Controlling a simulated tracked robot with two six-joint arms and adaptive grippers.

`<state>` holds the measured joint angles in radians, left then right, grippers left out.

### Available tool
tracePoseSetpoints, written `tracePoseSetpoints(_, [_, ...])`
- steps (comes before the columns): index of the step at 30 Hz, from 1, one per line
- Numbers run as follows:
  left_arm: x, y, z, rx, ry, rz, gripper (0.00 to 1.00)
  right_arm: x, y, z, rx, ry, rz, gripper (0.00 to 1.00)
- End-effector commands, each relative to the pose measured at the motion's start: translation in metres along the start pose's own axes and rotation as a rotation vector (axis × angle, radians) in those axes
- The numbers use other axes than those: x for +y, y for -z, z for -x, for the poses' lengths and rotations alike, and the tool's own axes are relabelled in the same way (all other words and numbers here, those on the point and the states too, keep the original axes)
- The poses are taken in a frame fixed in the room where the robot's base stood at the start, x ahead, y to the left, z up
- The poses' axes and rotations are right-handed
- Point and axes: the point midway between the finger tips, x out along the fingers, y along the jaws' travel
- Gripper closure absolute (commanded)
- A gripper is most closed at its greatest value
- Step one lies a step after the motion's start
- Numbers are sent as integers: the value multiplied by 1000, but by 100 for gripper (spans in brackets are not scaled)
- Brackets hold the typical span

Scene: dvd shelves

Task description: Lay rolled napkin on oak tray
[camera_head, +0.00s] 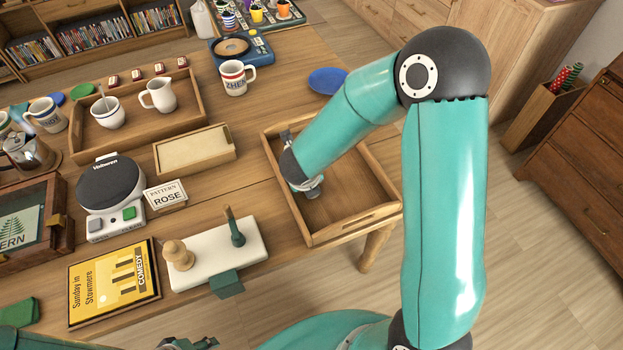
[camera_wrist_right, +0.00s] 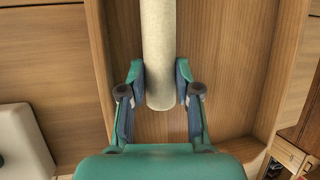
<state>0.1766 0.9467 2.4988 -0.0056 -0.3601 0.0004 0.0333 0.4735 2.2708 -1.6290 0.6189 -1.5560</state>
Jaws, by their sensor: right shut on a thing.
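The cream rolled napkin (camera_wrist_right: 160,50) is between the fingers of my right gripper (camera_wrist_right: 160,84) in the right wrist view, with its near end just past the fingertips. The gripper is shut on it. The wooden tray (camera_wrist_right: 228,75) is beneath, and the roll runs lengthwise along it. I cannot tell whether the napkin touches the tray floor. In the head view the tray (camera_head: 358,227) is at the table's right end, with my right wrist inside its outline; the arm hides the napkin there. Only dark parts, possibly of my left gripper (camera_head: 190,343), show at the bottom edge.
A white board (camera_head: 205,270) with wooden and green pegs stands left of the tray. A blue plate (camera_head: 327,81) lies behind the tray.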

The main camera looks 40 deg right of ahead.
Motion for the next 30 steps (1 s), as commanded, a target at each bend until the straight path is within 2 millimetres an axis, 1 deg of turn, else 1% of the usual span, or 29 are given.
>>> tracePoseSetpoints(9, [0,0,-1,0,0,0,60,0,0,-1,0,0,0,100])
tracePoseSetpoints(10, [0,0,-1,0,0,0,60,0,0,-1,0,0,0,63])
tracePoseSetpoints(14, [0,0,-1,0,0,0,60,0,0,-1,0,0,0,41])
tracePoseSetpoints(15, [0,0,-1,0,0,0,60,0,0,-1,0,0,0,38])
tracePoseSetpoints(24, [0,0,0,0,0,0,60,0,0,1,0,0,-1,38])
tracePoseSetpoints(26, [0,0,0,0,0,0,60,0,0,4,-2,0,-1,38])
tracePoseSetpoints(30, [0,0,0,0,0,0,60,0,-1,20,-5,0,-1,38])
